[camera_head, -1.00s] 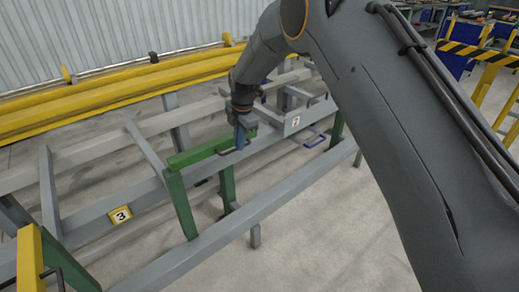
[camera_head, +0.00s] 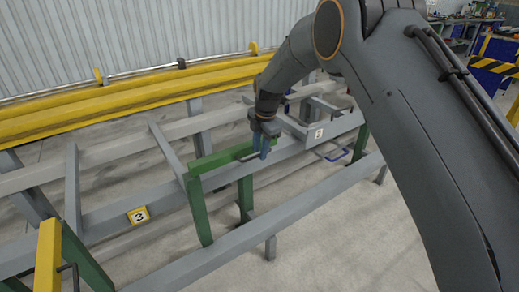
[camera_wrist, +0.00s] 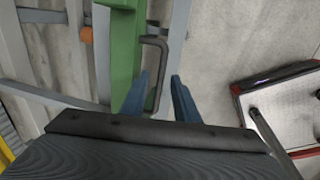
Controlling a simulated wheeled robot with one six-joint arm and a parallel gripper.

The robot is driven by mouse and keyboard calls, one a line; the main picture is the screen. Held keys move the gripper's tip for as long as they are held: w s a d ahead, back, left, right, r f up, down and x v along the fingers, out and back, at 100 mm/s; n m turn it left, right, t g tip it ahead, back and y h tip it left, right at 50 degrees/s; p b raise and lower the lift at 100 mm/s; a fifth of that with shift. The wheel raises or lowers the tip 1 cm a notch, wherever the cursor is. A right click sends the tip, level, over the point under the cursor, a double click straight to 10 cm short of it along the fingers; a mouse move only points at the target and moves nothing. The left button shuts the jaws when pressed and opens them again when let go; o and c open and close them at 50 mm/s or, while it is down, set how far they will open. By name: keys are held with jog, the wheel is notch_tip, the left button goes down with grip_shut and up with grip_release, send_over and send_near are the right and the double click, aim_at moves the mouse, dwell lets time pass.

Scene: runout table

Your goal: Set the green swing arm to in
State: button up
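The green swing arm (camera_head: 218,158) is a bar reaching from a green post at left toward my gripper (camera_head: 264,152). It lies alongside the grey rail, with a dark bent handle (camera_head: 249,158) near its right end. In the wrist view the green bar (camera_wrist: 124,50) runs up the picture, and the dark handle (camera_wrist: 161,75) stands off its right side. My gripper (camera_wrist: 160,80) has its two blue fingers apart, one on each side of the handle's long bar, with visible gaps. The bar's right end is partly hidden behind my gripper in the head view.
A plate marked 3 (camera_head: 138,215) is on the grey rail at left, and one marked 2 (camera_head: 319,133) is at right. A yellow arm (camera_head: 48,255) stands at lower left. Long yellow beams (camera_head: 130,98) lie behind. Bare floor (camera_head: 340,230) shows in front.

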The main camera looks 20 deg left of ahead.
notch_tip(320, 180, up, 8)
jog(key=d, duration=0.1)
jog(key=shift+s+f+b, duration=0.15)
jog(key=shift+s+b, duration=0.25)
